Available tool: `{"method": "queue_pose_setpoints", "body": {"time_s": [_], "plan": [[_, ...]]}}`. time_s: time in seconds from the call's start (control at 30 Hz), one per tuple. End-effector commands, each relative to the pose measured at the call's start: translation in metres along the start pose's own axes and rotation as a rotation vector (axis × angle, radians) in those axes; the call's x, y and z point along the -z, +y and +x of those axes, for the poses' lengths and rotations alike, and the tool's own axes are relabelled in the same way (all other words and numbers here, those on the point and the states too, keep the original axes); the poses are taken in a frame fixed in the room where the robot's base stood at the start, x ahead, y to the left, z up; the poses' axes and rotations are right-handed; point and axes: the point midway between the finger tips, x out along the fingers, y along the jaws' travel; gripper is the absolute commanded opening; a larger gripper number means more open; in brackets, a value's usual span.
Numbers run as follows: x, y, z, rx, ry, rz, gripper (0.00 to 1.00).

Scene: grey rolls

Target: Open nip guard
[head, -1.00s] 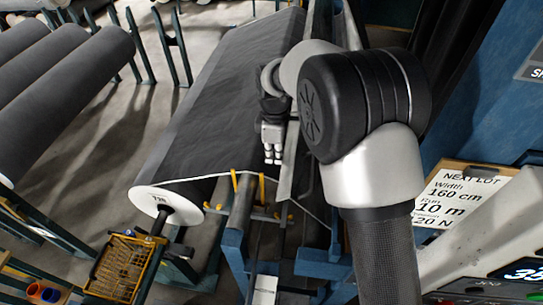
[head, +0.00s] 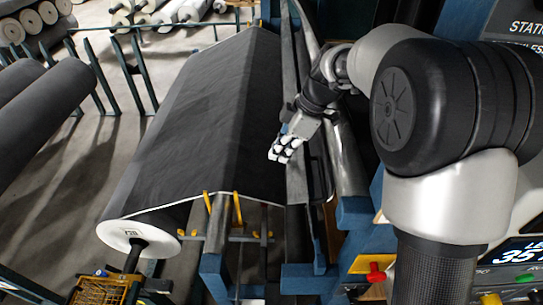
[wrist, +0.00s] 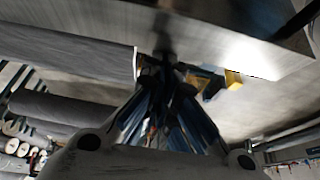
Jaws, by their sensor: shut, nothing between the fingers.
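A long grey metal plate (head: 343,160), which looks like the nip guard, runs lengthwise in the head view, right of the big dark roll (head: 205,110). A thin black bar like a handle (head: 329,182) shows beside its near part. My gripper (head: 278,157) is shut and empty, its white fingertips pointing down and left. It appears above the right edge of the dark web, left of the plate. I cannot tell its height or whether it touches anything. In the wrist view, a broad metal surface (wrist: 230,35) spans the top; the middle is blurred.
Yellow-tipped posts (head: 238,207) and blue machine frame parts (head: 352,214) stand at the near end. A red knob (head: 376,271) and a console with a lit display (head: 520,253) are at lower right. More dark rolls (head: 45,95) lie left across open floor.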

Motion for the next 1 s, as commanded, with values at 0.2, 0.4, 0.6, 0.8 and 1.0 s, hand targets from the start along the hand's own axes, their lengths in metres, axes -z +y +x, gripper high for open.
{"method": "queue_pose_setpoints", "body": {"time_s": [0.2, 0.4, 0.6, 0.8, 1.0], "plan": [[-0.008, -0.002, 0.001, 0.01, -0.009, 0.003, 0.0], [-0.008, -0.002, 0.001, 0.009, -0.009, 0.003, 0.0], [-0.005, -0.002, -0.003, 0.008, -0.009, 0.002, 0.0], [0.01, 0.0, -0.034, 0.001, -0.006, -0.001, 0.0], [0.026, -0.001, -0.069, 0.001, -0.006, -0.001, 0.0]]}}
